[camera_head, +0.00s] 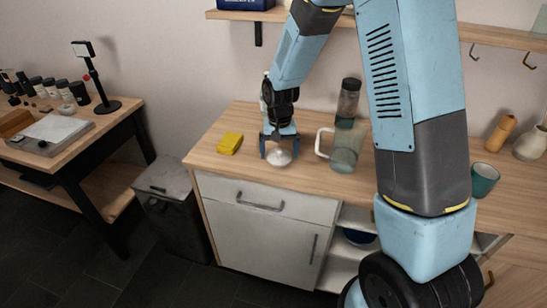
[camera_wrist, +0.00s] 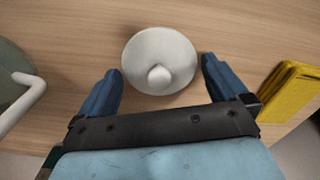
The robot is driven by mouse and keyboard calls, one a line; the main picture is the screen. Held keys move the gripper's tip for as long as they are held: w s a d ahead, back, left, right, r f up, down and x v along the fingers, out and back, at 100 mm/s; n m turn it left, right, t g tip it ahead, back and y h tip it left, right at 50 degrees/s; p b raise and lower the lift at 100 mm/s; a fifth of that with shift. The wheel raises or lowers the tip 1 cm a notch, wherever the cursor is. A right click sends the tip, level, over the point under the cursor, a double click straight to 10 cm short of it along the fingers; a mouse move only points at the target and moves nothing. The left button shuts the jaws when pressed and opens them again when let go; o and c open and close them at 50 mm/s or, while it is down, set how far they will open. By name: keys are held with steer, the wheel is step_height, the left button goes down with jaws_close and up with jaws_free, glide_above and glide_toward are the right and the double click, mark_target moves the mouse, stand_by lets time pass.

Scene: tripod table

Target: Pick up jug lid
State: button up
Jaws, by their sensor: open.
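The jug lid (camera_wrist: 160,58) is a round whitish disc with a small knob on top, lying on the wooden counter. It also shows in the head view (camera_head: 279,157), low between the fingers. My gripper (camera_wrist: 161,78) is open, with one blue finger on each side of the lid's near part. I see small gaps between the fingers and the lid; the gripper holds nothing. In the head view my gripper (camera_head: 279,146) is just above the counter. A translucent jug (camera_head: 345,148) with a pale handle stands to the right of the lid.
A dark-topped jar (camera_head: 348,102) stands behind the jug. A green cup (camera_head: 484,180) is farther right. The counter's front edge is close to the lid.

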steer(key=c, duration=0.8)
